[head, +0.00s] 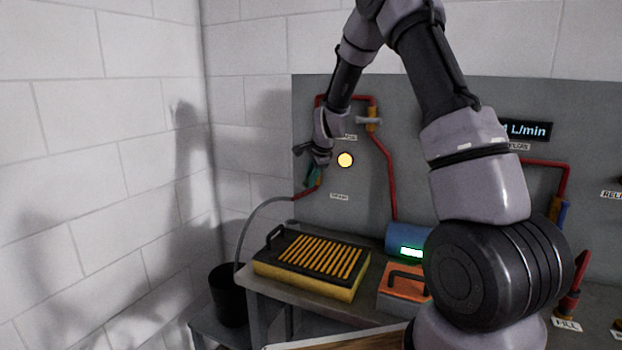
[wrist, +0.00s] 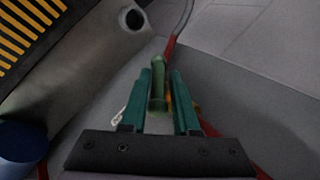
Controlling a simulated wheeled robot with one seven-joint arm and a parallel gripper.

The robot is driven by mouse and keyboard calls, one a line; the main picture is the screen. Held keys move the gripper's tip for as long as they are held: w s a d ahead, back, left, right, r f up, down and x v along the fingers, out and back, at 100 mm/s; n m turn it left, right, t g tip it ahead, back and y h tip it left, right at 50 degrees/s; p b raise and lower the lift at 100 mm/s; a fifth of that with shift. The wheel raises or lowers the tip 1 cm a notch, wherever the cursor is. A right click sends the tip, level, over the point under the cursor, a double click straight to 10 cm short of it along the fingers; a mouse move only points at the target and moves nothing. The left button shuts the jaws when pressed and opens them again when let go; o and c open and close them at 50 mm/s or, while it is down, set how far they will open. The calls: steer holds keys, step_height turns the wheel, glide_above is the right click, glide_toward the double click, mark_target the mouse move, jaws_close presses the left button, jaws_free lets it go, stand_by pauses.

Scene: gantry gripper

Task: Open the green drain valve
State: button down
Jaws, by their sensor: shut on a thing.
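The green drain valve (head: 312,177) is at the lower left of the grey panel, on a red pipe above a "drain" style label too small to read surely. My gripper (head: 315,160) is at the valve from above and in front, partly covering it. In the wrist view, the valve's green handle (wrist: 158,86) stands between the two dark teal fingers of my gripper (wrist: 160,78), which are shut on it. The valve body behind the handle is mostly hidden. I cannot tell the handle's exact angle to the pipe.
A grey hose runs from the drain pipe down to a black bucket (head: 229,295). A yellow case with a black slatted top (head: 268,267) and an orange toolbox (head: 399,291) stand on the bench below. A lit yellow lamp (head: 345,160) is right of my gripper. A block wall is at left.

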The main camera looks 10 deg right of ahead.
steer(key=shift+s+d+f+n+g+h, duration=0.1)
steer(key=shift+f+n+g+h, duration=0.1)
steer(key=shift+g+h, duration=0.65)
steer(key=shift+f+n+g+h, duration=0.1)
steer(key=shift+n+g+h, duration=0.1)
steer(key=shift+g+h, duration=0.6)
steer(key=shift+d+g+h, duration=0.15)
steer(key=shift+g+h, duration=0.5)
steer(key=shift+h, duration=0.8)
steer(key=shift+r, duration=0.15)
steer(key=c, duration=0.8)
jaws_free()
steer(key=shift+d, duration=0.15)
steer(key=shift+r, duration=0.1)
steer(key=shift+a, duration=0.35)
steer(key=shift+r, duration=0.2)
steer(key=v, duration=1)
steer(key=shift+a+r, duration=0.1)
steer(key=shift+r, duration=0.1)
